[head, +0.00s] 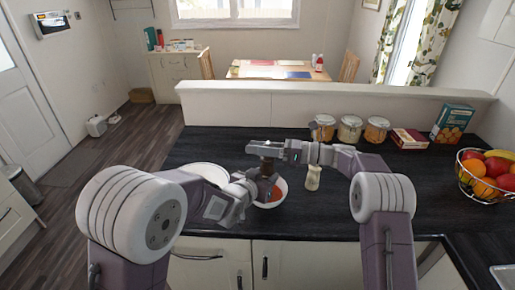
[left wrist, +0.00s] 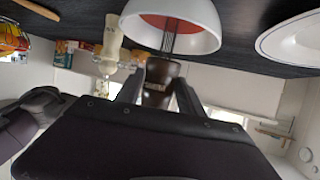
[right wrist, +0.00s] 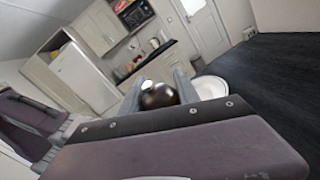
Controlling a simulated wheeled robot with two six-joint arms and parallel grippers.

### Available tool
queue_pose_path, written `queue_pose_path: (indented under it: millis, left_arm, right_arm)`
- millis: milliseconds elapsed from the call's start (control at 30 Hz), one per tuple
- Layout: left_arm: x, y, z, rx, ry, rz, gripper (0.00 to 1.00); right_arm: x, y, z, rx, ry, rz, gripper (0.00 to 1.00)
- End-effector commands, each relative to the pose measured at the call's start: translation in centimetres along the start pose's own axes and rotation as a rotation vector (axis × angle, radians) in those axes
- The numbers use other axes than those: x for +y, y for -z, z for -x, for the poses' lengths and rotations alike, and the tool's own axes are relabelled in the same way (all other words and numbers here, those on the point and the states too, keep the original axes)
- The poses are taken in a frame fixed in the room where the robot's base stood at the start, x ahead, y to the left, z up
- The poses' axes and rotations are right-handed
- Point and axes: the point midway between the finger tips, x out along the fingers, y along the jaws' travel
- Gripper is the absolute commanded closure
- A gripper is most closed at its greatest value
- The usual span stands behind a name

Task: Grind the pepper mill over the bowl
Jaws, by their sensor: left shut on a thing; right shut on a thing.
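The dark brown pepper mill (head: 266,168) stands upright above the white bowl (head: 281,194), which has red contents. My left gripper (head: 252,188) is shut on the mill's lower part. The left wrist view shows the mill (left wrist: 160,75) between its fingers, with thin dark streaks between the mill and the bowl (left wrist: 205,25). The right wrist view shows the round dark top (right wrist: 159,97) with a silver knob between the fingers. My grippers hide part of the mill and bowl.
A white plate (head: 206,170) lies left of the bowl, partly behind my left arm. A pale mill-shaped object (head: 312,178) stands close right of the bowl. Several jars (head: 349,130), boxes (head: 452,122) and a fruit basket (head: 487,178) stand at the back and right. The front right counter is clear.

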Motion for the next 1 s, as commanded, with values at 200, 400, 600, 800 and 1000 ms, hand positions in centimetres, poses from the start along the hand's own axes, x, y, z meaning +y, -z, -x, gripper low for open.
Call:
queue_pose_path:
  millis: [200,400,600,800,1000]
  left_arm:
    - [0.1,0.0,0.0,-0.001,-0.002,-0.001,0.94]
    - [0.1,-0.1,0.0,-0.002,-0.002,-0.002,0.94]
    - [0.1,-0.1,0.0,-0.002,-0.002,-0.002,0.94]
    - [0.1,-0.1,0.0,-0.003,-0.003,-0.002,0.94]
    - [0.1,-0.1,0.0,-0.003,-0.003,-0.003,0.94]
  right_arm:
    - [-0.3,-0.3,0.0,-0.056,0.137,0.000,1.00]
    - [-0.8,-0.5,0.2,-0.123,0.311,0.001,1.00]
    - [-1.2,-0.6,0.4,-0.189,0.481,0.003,1.00]
    - [-1.6,-0.8,0.6,-0.248,0.630,0.004,1.00]
    - [-1.9,-0.9,0.9,-0.294,0.743,0.005,1.00]
